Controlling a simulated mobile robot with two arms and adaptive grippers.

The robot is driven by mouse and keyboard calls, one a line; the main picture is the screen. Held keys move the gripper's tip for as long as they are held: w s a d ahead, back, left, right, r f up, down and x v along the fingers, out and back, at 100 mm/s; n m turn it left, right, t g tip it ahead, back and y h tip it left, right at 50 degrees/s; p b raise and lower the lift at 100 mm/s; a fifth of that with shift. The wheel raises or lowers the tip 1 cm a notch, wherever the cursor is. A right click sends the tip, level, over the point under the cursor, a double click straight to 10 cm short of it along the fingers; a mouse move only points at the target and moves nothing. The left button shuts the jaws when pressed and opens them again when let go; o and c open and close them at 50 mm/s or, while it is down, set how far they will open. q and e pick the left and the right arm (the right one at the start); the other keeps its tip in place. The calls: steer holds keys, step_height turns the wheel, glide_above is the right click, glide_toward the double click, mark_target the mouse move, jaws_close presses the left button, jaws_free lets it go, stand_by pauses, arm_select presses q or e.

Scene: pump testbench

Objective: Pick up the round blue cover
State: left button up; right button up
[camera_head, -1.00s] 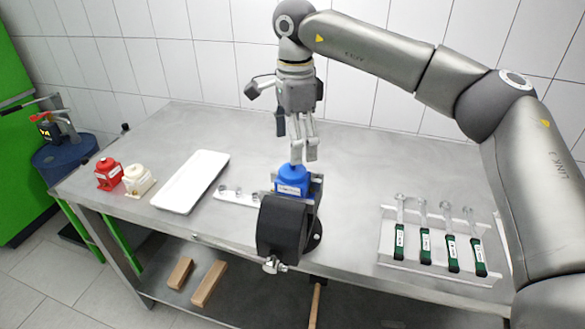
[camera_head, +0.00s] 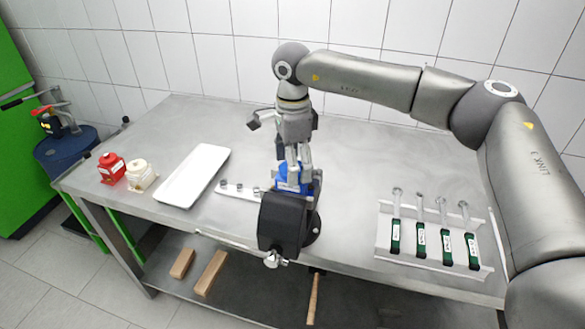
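My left gripper is not in view.
A small strip with fittings (camera_head: 232,190) lies beside the pump. The table behind is clear.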

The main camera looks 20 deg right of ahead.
steer(key=c, duration=0.8)
steer(key=shift+r, duration=0.1)
